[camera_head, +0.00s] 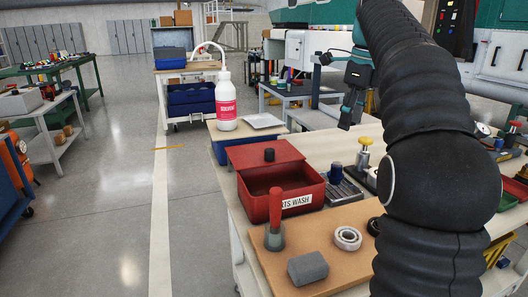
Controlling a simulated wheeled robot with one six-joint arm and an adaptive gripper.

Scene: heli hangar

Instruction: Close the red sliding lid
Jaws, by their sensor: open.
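A red box (256,208) labelled "...TS WASH" stands on the workbench, left of my arm. Its red sliding lid (247,153), with a black knob (269,155), sits at the back of the box. The front part of the box is uncovered and its dark inside shows. My gripper (350,112) hangs in the air above the bench, up and to the right of the box and apart from it. It is open, with nothing seen in it.
A solvent bottle (226,108) stands behind. A dark blue-topped item (336,172) and a yellow-knobbed part (365,148) stand right of the box.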

